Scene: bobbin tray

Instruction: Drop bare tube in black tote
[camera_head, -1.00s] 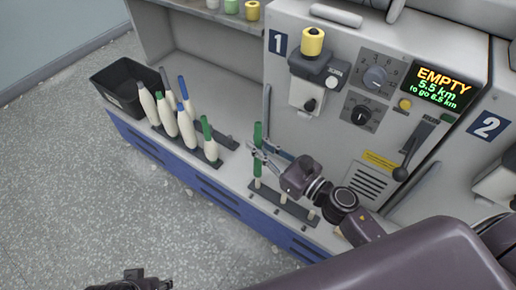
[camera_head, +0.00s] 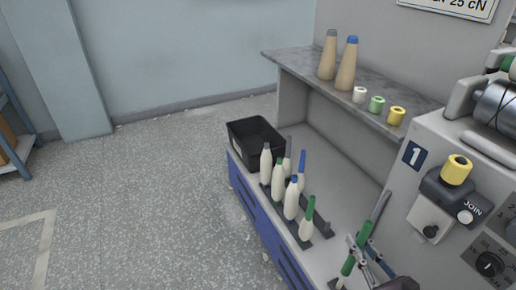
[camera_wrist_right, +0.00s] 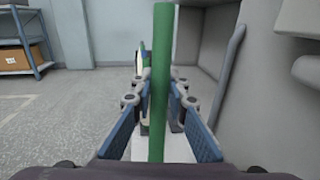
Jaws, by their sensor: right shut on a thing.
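A plain green tube (camera_head: 363,233) stands near the lower right of the head view. It also rises upright through the middle of the right wrist view (camera_wrist_right: 160,80). My right gripper (camera_head: 362,254) is shut on it, with the blue-grey fingers on both sides of the tube. I cannot tell whether the tube's lower end is clear of its peg. The black tote (camera_head: 240,153) is at the far left end of the machine ledge, open at the top, well away from the gripper. Its floor is mostly hidden. My left gripper is not in view.
Several white bobbins (camera_head: 278,182) with green, blue and grey tips stand on a dark rack between tote and gripper. A shelf (camera_head: 300,62) with cones and small spools overhangs behind. The machine unit marked 1 (camera_head: 414,154) is close on the right.

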